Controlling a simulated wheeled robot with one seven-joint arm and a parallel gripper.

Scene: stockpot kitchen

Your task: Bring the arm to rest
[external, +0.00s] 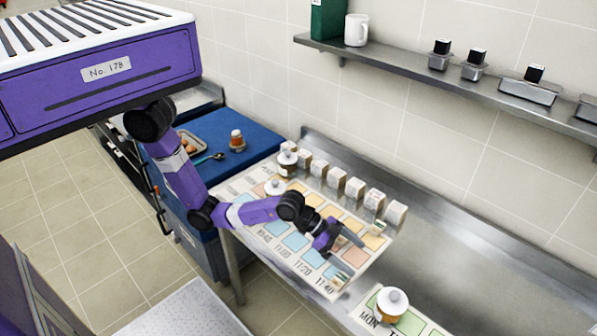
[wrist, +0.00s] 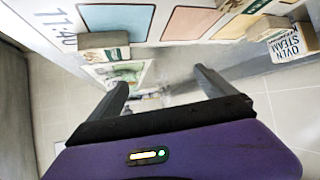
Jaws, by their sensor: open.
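My purple arm reaches from the upper left over the steel counter in the external view. My gripper (external: 340,247) is above the near right part of a printed mat with coloured squares (external: 262,232). In the wrist view my gripper (wrist: 160,88) shows two dark fingers spread apart with nothing between them. The mat (wrist: 175,25) shows beyond the fingers, with a small block (wrist: 104,42) at left and a lettered block (wrist: 293,43) at right.
A row of white blocks (external: 355,188) stands along the mat's far edge. A white-lidded jar (external: 392,304) stands on a second mat marked MON at the front. A blue surface (external: 208,139) lies at left. The steel counter (external: 450,262) is bare at right. A wall shelf (external: 450,82) runs above.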

